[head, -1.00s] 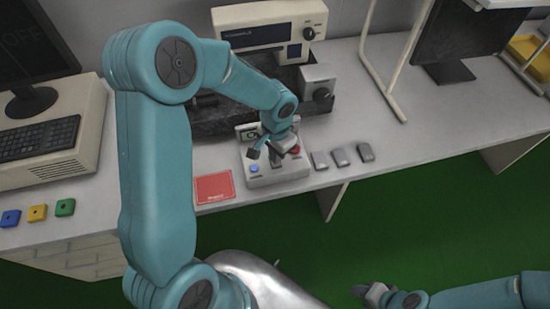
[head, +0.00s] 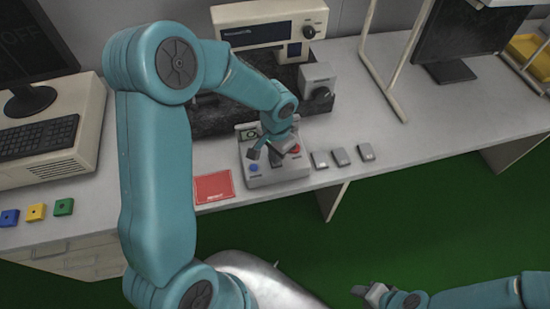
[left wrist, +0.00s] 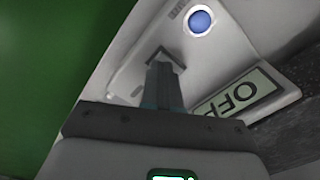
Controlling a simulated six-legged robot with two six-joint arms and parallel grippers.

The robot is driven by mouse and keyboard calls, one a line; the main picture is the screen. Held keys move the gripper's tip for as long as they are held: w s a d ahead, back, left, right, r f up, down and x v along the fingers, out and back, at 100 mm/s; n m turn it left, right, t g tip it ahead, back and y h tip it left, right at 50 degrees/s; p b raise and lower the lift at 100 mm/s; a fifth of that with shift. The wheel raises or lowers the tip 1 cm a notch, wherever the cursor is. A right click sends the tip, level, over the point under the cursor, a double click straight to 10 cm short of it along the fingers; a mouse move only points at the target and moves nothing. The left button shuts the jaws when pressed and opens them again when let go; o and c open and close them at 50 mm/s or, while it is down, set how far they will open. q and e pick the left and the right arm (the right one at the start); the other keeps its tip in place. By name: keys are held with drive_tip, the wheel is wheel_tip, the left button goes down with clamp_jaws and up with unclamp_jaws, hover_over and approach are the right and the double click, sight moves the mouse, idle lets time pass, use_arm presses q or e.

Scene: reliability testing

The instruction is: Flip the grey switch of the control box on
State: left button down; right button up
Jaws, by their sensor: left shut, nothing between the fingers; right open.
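The control box (head: 262,182) is a light grey panel at the bench's front edge, with a blue button (head: 254,168), a red button (head: 295,149) and a small display (head: 249,134). My left gripper (head: 276,160) is over the middle of the box, shut and empty. In the left wrist view its closed fingers (left wrist: 163,88) point at a slot in the panel where the grey switch (left wrist: 167,57) sits, mostly hidden; contact cannot be told. The display (left wrist: 238,93) there reads "OFF", partly covered. My right gripper (head: 368,294) is open, low over the green floor.
A red card (head: 213,187) lies left of the box, and several small grey blocks (head: 340,156) lie right of it. An instrument (head: 268,27) and a knobbed unit (head: 318,88) stand behind.

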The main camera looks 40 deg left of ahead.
use_arm(q)
drive_tip(key=shift+f+b, duration=0.6)
drive_tip(key=shift+f, duration=0.05)
drive_tip(key=shift+r, duration=0.1)
drive_tip(key=shift+r+p, duration=2.45)
drive_tip(key=shift+r, duration=1.05)
drive_tip(key=shift+f, duration=0.1)
drive_tip(key=s+d+f+n+h, duration=0.4)
drive_tip(key=s+d+f, duration=1)
drive_tip(key=f, duration=0.3)
drive_tip(key=shift+s+d+f, duration=0.15)
drive_tip(key=shift+s+d, duration=0.2)
drive_tip(key=shift+d, duration=0.05)
